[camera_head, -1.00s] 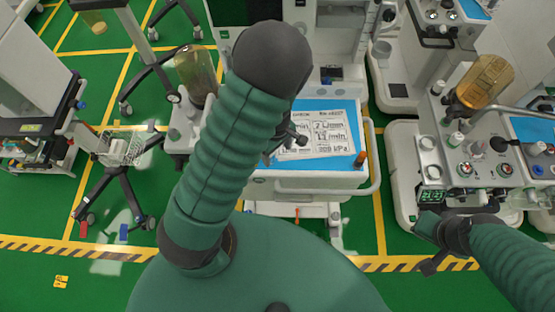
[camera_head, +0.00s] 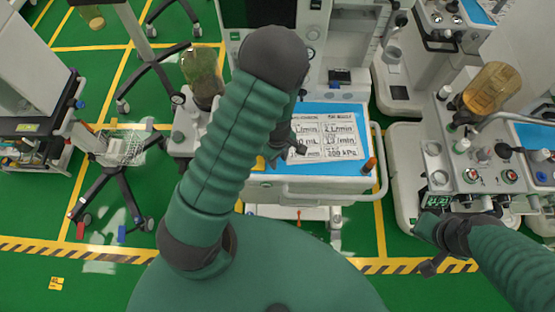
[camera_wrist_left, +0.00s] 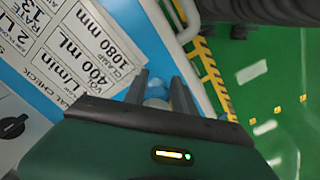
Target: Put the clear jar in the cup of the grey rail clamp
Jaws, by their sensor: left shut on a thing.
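My left gripper (camera_wrist_left: 161,92) is shut on a small pale, see-through thing (camera_wrist_left: 156,103), likely the clear jar, over the blue cart top (camera_wrist_left: 115,65). Little of it shows between the fingers. In the head view my left gripper (camera_head: 299,149) is beside the printed sheet, and my own forearm partly hides it; the jar cannot be made out there. A grey cup-like holder (camera_head: 391,55) is at the right side of the middle machine; I cannot tell if it is the rail clamp's cup. My right gripper (camera_head: 428,246) is low at the right, its jaw opening unclear.
The printed sheet (camera_head: 323,135) lies on the blue top, with an orange-capped item (camera_head: 369,164) at its right edge. A white handle rail (camera_head: 325,197) runs along the front. A right-hand machine carries an amber bottle (camera_head: 490,88).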

